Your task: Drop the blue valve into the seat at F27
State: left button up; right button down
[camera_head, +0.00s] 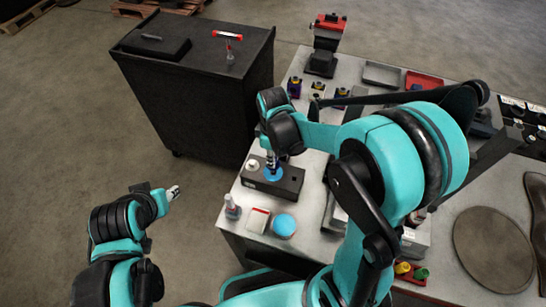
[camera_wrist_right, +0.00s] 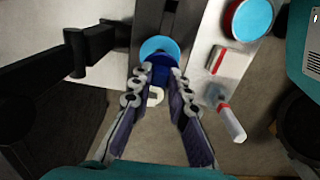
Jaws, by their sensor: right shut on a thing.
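The blue valve (camera_head: 273,175) shows as a bright blue disc at a dark block (camera_head: 291,187) on the bench's near left part. In the right wrist view its blue disc (camera_wrist_right: 158,46) lies just beyond the fingertips. My right gripper (camera_wrist_right: 160,76) is shut on the valve's darker blue part, pointing down at the block. It also shows in the head view (camera_head: 271,158). Whether the disc touches the block cannot be told. No F27 mark is readable. My left gripper (camera_head: 173,192) is off the bench over the floor, its jaws too small to judge.
A bottle (camera_head: 232,209), a red-and-white box (camera_head: 258,220) and a blue-topped round tin (camera_head: 284,225) stand in front of the block. A white ring-like piece (camera_head: 252,165) is at the block's left end. A black cabinet (camera_head: 200,90) stands left; a red vise (camera_head: 327,40) is behind.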

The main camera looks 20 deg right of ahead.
jog(key=shift+f, duration=0.1)
dwell(0.3)
jog(key=shift+f+b, duration=0.5)
jog(key=shift+b, duration=0.05)
jog(key=shift+f, duration=0.2)
jog(key=shift+f+b, duration=0.4)
jog(key=shift+b, duration=0.2)
jog(key=shift+f, duration=0.2)
jog(key=shift+f+b, duration=0.4)
jog(key=shift+b, duration=0.15)
dwell(0.4)
jog(key=shift+f+b, duration=0.55)
jog(key=shift+f, duration=0.05)
jog(key=shift+f, duration=0.25)
